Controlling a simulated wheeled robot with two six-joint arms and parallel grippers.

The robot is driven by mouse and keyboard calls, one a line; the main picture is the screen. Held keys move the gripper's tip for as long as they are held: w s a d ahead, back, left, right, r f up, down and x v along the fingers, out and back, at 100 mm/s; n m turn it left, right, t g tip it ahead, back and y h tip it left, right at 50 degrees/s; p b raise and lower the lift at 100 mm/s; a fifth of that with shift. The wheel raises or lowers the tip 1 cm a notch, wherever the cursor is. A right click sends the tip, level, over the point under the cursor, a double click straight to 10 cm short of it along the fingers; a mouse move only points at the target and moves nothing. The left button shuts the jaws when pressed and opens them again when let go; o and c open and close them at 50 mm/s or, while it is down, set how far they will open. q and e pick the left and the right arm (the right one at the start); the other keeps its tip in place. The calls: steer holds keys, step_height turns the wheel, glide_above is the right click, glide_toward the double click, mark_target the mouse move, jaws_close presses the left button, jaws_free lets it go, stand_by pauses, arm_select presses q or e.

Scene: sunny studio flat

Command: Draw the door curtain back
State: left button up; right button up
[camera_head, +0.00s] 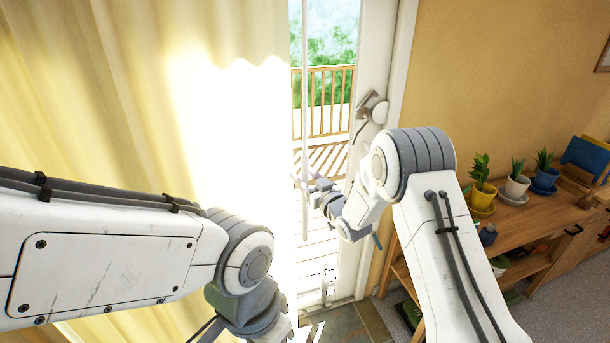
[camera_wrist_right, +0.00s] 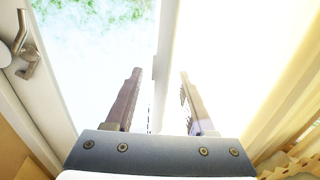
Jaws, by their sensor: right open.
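The pale yellow door curtain (camera_head: 140,80) hangs over the left of the glass door, its right edge beside the uncovered pane. A thin pale upright rod (camera_head: 304,90) hangs just right of that edge. My right gripper (camera_head: 307,186) is open at the rod. In the right wrist view the rod (camera_wrist_right: 163,50) stands in the gap between the open fingers (camera_wrist_right: 160,75), and the bright curtain (camera_wrist_right: 235,60) is on the right. Contact cannot be told. My left wrist shows low in the head view; its fingers are lost in glare.
The white door frame (camera_head: 383,90) with a lever handle (camera_head: 372,107) stands right of the pane. A wooden shelf unit (camera_head: 520,225) with potted plants (camera_head: 482,185) is at the right, close to my right arm. A wooden railing (camera_head: 330,100) shows outside.

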jaws_close()
stand_by(1.4)
